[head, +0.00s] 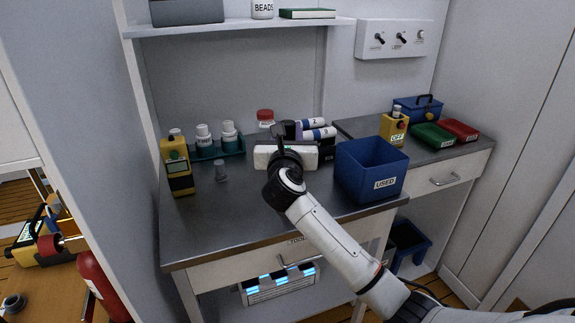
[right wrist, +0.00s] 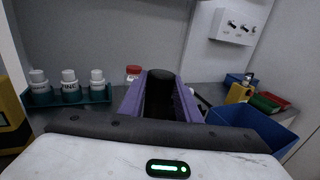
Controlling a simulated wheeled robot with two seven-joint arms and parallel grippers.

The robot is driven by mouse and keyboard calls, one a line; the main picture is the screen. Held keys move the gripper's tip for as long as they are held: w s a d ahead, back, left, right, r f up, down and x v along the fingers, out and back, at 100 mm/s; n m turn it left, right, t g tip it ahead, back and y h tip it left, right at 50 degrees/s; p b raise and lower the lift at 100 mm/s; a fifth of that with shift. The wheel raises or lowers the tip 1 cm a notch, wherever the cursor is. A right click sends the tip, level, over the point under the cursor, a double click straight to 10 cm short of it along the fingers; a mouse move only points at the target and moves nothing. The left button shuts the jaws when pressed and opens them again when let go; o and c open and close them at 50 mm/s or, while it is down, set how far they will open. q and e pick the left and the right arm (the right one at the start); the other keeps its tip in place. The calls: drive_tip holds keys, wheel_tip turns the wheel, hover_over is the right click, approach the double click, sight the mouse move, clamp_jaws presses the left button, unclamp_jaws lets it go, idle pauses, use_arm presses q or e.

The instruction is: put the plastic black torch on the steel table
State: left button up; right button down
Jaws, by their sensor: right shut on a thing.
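My right gripper (head: 298,131) reaches over the steel table (head: 225,232), its white body hiding much of what is behind it. In the right wrist view its purple fingers (right wrist: 161,100) are shut on a black cylinder, which looks like the black torch (right wrist: 160,92). The torch's dark top (head: 284,129) shows behind the gripper in the head view. Its lower end is hidden, so I cannot tell whether it touches the table. My left gripper is not in view.
A blue bin marked USED (head: 372,172) stands right of the gripper. A red-lidded jar (head: 265,117) is behind. The table's front is clear.

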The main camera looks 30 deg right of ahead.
drive_tip(key=shift+f, duration=2.95)
drive_tip(key=shift+f+b, duration=0.2)
drive_tip(key=shift+b, duration=0.15)
drive_tip(key=c, duration=1.3)
unclamp_jaws()
